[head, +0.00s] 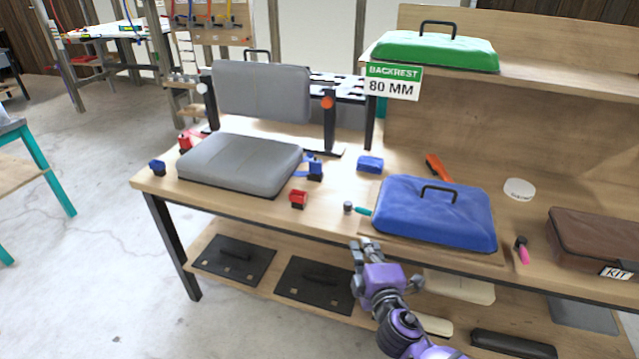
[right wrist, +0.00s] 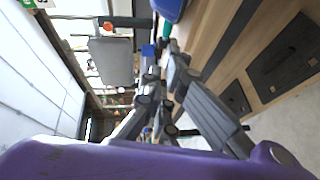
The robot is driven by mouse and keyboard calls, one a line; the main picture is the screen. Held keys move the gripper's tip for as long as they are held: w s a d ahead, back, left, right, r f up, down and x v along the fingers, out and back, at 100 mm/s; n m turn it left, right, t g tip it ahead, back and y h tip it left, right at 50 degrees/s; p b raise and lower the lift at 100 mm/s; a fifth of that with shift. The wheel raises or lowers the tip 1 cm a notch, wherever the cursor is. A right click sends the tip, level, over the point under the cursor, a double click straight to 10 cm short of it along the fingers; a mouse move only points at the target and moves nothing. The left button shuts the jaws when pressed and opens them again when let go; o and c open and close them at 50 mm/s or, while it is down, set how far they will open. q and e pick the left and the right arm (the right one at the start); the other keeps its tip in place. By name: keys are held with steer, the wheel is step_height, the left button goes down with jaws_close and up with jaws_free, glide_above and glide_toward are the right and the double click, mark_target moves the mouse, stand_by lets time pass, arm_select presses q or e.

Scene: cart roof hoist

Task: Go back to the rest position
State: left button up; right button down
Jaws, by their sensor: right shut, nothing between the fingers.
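My right gripper (head: 364,245) is in front of the table's front edge in the head view, purple with grey fingers. It is shut with nothing between the fingers and touches no object that I can see. Its fingers also show in the right wrist view (right wrist: 168,58), pointing toward the table. My left gripper is not in view. A blue padded cover with a black handle (head: 430,212) lies on the table just beyond the right gripper. A grey seat cushion (head: 240,163) lies to the left, with a grey backrest (head: 262,92) upright behind it.
The wooden table (head: 330,215) holds blue and red clamps (head: 299,199), an orange tool (head: 438,168) and a brown kit bag (head: 595,240). A green cover (head: 436,52) sits on the upper shelf. Black plates (head: 234,259) lie on the lower shelf.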

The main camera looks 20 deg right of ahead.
steer(key=s+a+f+m+g+y+p, duration=0.1)
steer(key=s+a+f+m+g, duration=0.15)
steer(key=s+f+m, duration=0.4)
steer(key=s+a+f+m+g+y+p, duration=0.1)
steer(key=s+a+f+m+g, duration=0.2)
steer(key=s, duration=0.6)
arm_select(q)
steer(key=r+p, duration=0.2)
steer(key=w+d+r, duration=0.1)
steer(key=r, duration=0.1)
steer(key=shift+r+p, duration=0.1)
steer(key=shift+p, duration=0.3)
arm_select(e)
steer(key=s+f+m+g, duration=0.1)
steer(key=s+f+m, duration=0.1)
steer(key=s, duration=0.9)
steer(key=s+a+f+m+g, duration=0.1)
steer(key=s+f+m, duration=0.2)
steer(key=s, duration=0.9)
steer(key=shift+f+y, duration=0.3)
steer(key=shift+f, duration=0.5)
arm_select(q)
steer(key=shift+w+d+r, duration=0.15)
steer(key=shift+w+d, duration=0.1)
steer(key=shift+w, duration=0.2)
arm_select(e)
steer(key=shift+a, duration=0.1)
